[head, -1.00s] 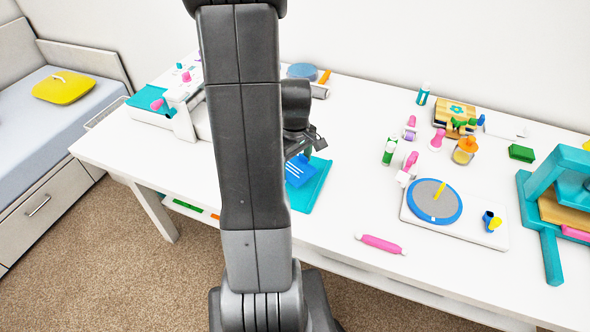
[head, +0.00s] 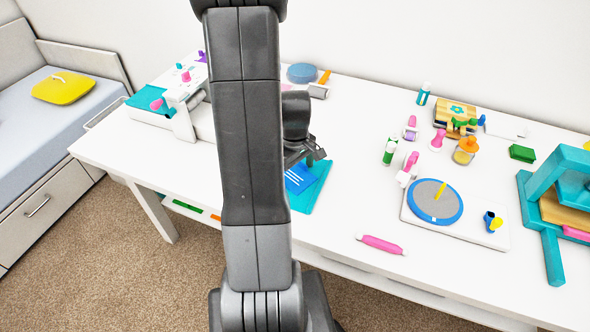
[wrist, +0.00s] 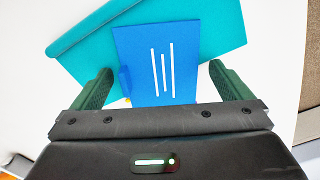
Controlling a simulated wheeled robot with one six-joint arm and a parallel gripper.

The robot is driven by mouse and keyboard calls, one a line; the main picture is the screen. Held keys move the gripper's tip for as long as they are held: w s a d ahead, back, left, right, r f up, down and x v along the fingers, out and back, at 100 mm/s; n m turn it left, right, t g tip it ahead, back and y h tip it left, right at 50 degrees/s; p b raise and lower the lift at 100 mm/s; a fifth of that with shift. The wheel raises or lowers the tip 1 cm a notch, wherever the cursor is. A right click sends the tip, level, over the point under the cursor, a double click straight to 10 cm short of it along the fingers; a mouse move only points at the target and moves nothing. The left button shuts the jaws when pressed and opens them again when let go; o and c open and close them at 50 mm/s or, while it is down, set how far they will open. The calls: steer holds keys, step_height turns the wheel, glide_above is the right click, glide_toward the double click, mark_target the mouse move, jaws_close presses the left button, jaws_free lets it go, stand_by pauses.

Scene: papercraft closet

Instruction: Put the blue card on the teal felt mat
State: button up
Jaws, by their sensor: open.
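The blue card (head: 298,181) with white stripes overlaps the teal felt mat (head: 308,203) at the table's front edge. In the wrist view, the card (wrist: 140,62) lies over the mat (wrist: 222,25), and its near end appears to reach past the mat's edge. My gripper (wrist: 163,80) is open, one green finger on each side of the card, with gaps to both. In the head view, my gripper (head: 312,156) is just above the card's far end. My arm hides the left part of the mat and card.
A pink roller (head: 381,244) lies right of the mat. A turntable board (head: 415,215) and a teal press (head: 548,200) stand farther right. A white machine (head: 185,100) is at the left. The table between mat and roller is clear.

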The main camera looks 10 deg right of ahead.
mark_target(295, 177)
step_height(295, 177, up, 12)
steer(key=p, duration=0.1)
steer(key=shift+r, duration=0.2)
